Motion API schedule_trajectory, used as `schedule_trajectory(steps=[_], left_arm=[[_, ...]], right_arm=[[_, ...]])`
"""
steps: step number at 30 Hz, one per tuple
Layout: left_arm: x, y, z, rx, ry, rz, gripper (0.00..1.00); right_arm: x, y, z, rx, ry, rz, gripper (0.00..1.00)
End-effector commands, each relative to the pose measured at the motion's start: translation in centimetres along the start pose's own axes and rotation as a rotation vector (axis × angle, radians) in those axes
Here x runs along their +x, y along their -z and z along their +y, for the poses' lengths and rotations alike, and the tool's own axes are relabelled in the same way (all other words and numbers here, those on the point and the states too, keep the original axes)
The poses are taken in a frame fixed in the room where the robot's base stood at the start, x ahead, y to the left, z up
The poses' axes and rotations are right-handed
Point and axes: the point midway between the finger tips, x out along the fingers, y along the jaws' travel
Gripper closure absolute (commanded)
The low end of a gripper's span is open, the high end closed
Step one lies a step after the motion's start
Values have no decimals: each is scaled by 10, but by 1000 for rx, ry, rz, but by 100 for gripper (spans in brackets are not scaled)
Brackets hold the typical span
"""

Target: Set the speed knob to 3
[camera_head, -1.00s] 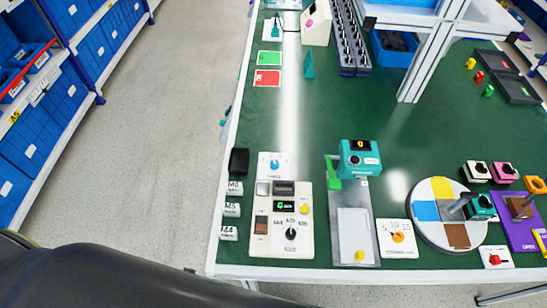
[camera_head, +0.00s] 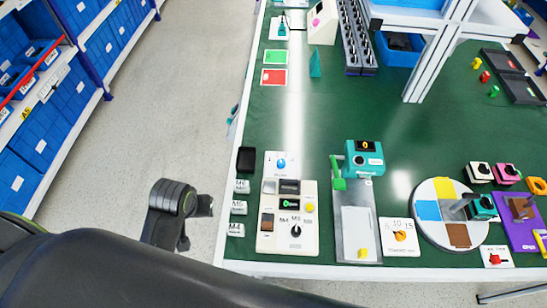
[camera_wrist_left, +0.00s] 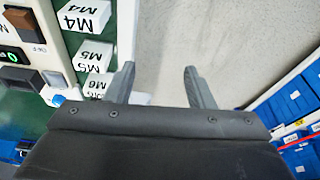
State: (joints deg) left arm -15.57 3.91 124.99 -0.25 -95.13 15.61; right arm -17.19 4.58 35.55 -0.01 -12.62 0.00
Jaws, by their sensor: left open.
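The control panel (camera_head: 267,246) stands at the near left of the table. I cannot read which knob is marked speed. My left gripper (camera_wrist_left: 160,88) is open and empty; its two fingers point over the floor beside the table edge. In the head view my left wrist (camera_head: 172,205) is left of the panel, clear of the table. My right gripper is out of view.
White blocks M4 (camera_head: 236,230), M5 (camera_head: 238,208) and M6 (camera_head: 241,186) line the table's left edge, with a black box (camera_head: 246,160) behind. The aisle floor is free.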

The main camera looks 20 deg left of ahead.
Motion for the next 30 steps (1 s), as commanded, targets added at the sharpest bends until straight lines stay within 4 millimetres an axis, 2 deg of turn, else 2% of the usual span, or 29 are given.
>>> schedule_trajectory(steps=[8, 14, 18, 24, 30], left_arm=[[14, 62, 54, -187, -30, -70, 51], [14, 117, 111, -340, -32, -145, 51], [2, 153, 152, -437, -14, -193, 51], [-27, 193, 202, -549, 30, -240, 51], [-48, 212, 228, -611, 68, -259, 51]], right_arm=[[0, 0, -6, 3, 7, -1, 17], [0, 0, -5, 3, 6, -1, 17], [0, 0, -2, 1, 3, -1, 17], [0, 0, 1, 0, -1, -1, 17], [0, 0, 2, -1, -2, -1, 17]])
